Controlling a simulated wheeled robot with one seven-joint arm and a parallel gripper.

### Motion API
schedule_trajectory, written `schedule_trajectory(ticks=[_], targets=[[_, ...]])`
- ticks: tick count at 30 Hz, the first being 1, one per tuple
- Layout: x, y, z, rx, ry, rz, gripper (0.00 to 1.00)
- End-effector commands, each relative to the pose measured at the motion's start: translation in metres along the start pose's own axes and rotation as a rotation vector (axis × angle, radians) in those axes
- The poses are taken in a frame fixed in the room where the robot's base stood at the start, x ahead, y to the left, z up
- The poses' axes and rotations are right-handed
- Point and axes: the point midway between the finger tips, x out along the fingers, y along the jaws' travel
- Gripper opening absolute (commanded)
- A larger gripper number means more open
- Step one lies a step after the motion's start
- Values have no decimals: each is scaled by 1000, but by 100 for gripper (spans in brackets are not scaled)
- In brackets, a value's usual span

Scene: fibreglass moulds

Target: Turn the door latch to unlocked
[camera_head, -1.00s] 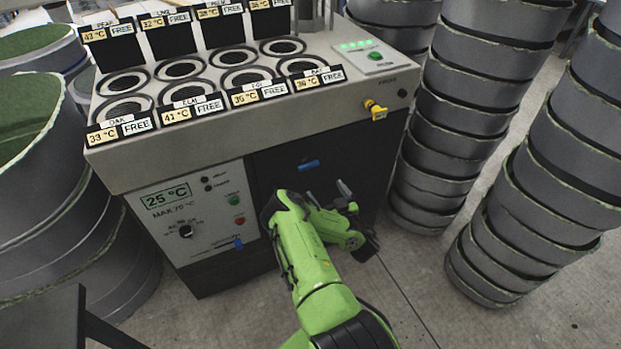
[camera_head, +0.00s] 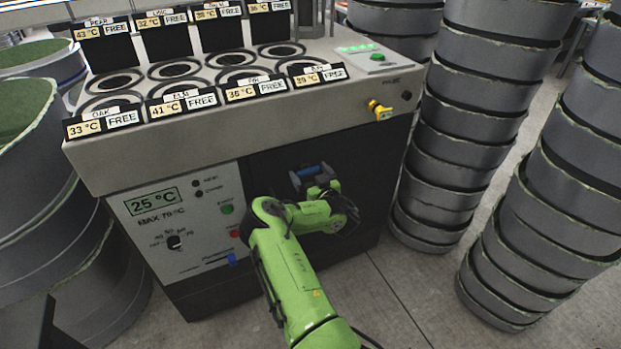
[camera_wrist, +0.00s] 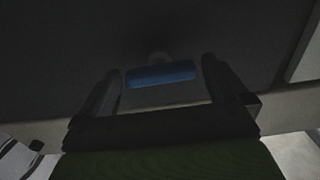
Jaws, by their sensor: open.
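The door latch, a small blue handle (camera_head: 308,171), sits on the dark door (camera_head: 365,150) in the front of the grey machine. In the wrist view the blue handle (camera_wrist: 161,75) lies horizontal, with a pale round mount behind it. My gripper (camera_head: 313,176) is at the handle. In the wrist view my gripper (camera_wrist: 160,82) is open, with one dark finger at each end of the handle. I cannot tell whether either finger touches it. Part of the handle is hidden by my gripper in the head view.
The machine's top (camera_head: 340,95) holds several round wells with FREE tags. A yellow valve (camera_head: 380,111) sticks out at upper right. A control panel (camera_head: 180,225) reading 25 °C is left of the door. Stacked grey moulds (camera_head: 455,140) stand close on the right; others (camera_head: 40,190) stand left.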

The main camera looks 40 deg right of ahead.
Motion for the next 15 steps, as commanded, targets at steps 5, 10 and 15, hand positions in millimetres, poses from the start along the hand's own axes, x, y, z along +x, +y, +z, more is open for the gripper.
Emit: schedule_trajectory(ticks=[5, 10, 15], targets=[[0, 0, -1, 0, 0, 0, 98], [0, 0, -1, 0, 0, 0, 72], [0, 0, 0, 0, -1, 0, 50]])
